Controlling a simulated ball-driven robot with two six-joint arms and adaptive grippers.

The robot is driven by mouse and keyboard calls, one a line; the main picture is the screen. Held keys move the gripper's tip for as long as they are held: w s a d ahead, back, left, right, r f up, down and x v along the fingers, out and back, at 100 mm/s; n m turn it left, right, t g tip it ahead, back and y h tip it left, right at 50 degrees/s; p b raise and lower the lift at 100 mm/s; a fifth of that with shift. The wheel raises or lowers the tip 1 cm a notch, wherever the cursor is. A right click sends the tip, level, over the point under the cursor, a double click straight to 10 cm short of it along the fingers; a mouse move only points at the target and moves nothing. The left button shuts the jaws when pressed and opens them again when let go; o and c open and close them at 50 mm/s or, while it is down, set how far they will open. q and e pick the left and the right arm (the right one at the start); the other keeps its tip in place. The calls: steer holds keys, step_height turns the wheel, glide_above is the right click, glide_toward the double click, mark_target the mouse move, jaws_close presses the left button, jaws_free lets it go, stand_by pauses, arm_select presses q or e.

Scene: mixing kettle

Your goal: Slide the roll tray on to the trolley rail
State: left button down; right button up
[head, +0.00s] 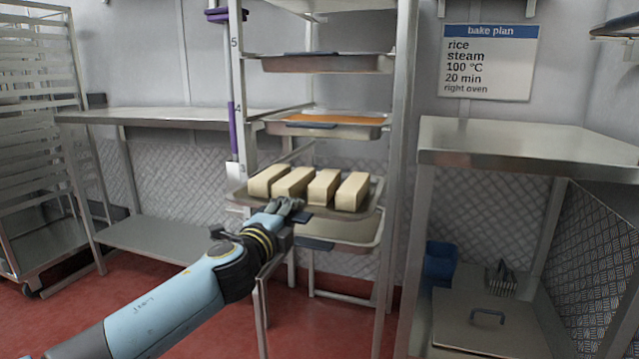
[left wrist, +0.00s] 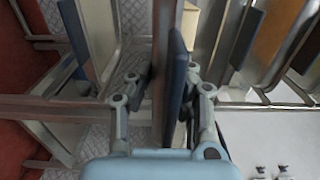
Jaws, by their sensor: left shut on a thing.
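The roll tray (head: 362,208) is a shallow metal tray carrying a row of several pale, block-shaped rolls (head: 323,188). It is at the trolley (head: 402,120), between an orange-filled tray above and another tray below. My left gripper (head: 290,208) is at the tray's front edge, left of its middle. In the left wrist view the gripper (left wrist: 162,90) is shut on the tray's edge, with a blue strip (left wrist: 177,75) between the fingers. The rail under the tray is mostly hidden, so I cannot tell how far the tray rests on it. My right gripper does not show.
Trays with blue front tabs sit above (head: 325,130) and below (head: 340,243) in the trolley. A steel table (head: 530,145) stands at right, another counter (head: 160,116) at left. An empty rack (head: 40,130) is far left. Red floor shows at lower left.

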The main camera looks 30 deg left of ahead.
arm_select(q)
steer(key=b+v, duration=0.4)
steer(key=v, duration=1.5)
steer(key=shift+s+d+r, duration=0.2)
steer(key=shift+s+r, duration=0.1)
steer(key=shift+r, duration=0.05)
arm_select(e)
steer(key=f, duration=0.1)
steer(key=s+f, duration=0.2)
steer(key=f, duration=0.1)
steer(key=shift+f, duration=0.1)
arm_select(q)
steer(key=p+x, duration=0.2)
steer(key=x, duration=0.7)
steer(key=shift+w+p, duration=0.3)
steer(key=shift+p, duration=0.1)
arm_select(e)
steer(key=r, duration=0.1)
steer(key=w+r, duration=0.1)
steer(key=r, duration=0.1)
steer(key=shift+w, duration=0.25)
arm_select(q)
steer(key=shift+s+f, duration=0.1)
steer(key=shift+f, duration=0.05)
